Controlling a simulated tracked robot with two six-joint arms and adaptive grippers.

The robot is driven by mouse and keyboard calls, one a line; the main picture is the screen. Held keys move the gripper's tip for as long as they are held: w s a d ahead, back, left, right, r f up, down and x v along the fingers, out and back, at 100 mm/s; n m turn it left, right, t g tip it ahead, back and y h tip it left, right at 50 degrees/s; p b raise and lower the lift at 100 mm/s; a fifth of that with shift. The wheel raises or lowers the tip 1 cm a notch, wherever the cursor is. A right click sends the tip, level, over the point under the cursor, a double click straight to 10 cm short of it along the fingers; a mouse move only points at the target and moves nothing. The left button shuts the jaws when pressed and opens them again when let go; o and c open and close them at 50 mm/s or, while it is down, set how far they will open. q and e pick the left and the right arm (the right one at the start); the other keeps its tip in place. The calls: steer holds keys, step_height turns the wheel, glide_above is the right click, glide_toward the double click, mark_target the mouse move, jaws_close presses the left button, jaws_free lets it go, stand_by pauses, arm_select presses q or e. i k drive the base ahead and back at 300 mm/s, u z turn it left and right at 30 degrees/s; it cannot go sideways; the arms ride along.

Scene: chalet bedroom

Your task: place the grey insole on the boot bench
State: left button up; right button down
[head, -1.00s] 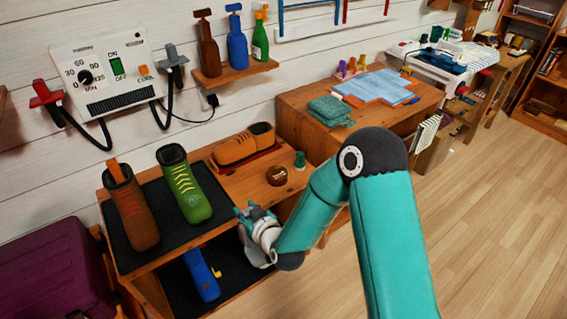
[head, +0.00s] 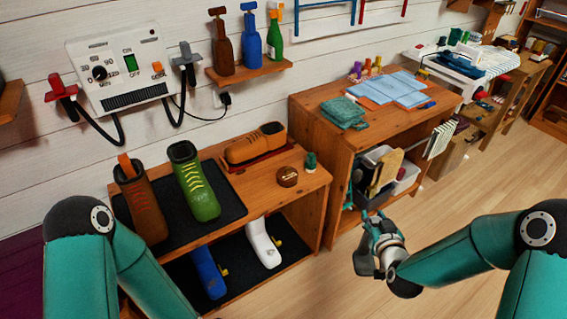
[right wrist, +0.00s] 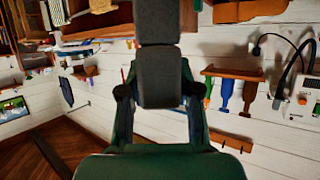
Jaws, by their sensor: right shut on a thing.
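The grey insole (right wrist: 160,80) shows in the right wrist view as a long dark grey piece between the fingers of my right gripper, which is shut on it. In the head view my right gripper (head: 374,236) is in front of the desk's lower shelf, to the right of the boot bench and apart from it; the insole is hard to make out there. The wooden boot bench (head: 262,194) stands at the left, with a brown boot (head: 140,205) and a green boot (head: 194,185) on its dark top mat. My left arm shows at lower left; its gripper is out of view.
An orange shoe (head: 256,145) lies on the bench top, near a round brown tin (head: 287,176) and a small green item (head: 311,161). A blue boot (head: 208,272) and a white boot (head: 263,243) are on the lower shelf. The bench top's front right part is bare.

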mark_target(259, 190)
steer(key=z, duration=0.1)
steer(key=i, duration=1)
steer(key=u, duration=0.15)
steer(key=k, duration=0.9)
steer(key=z, duration=0.15)
steer(key=i, duration=0.9)
steer(key=u, duration=0.1)
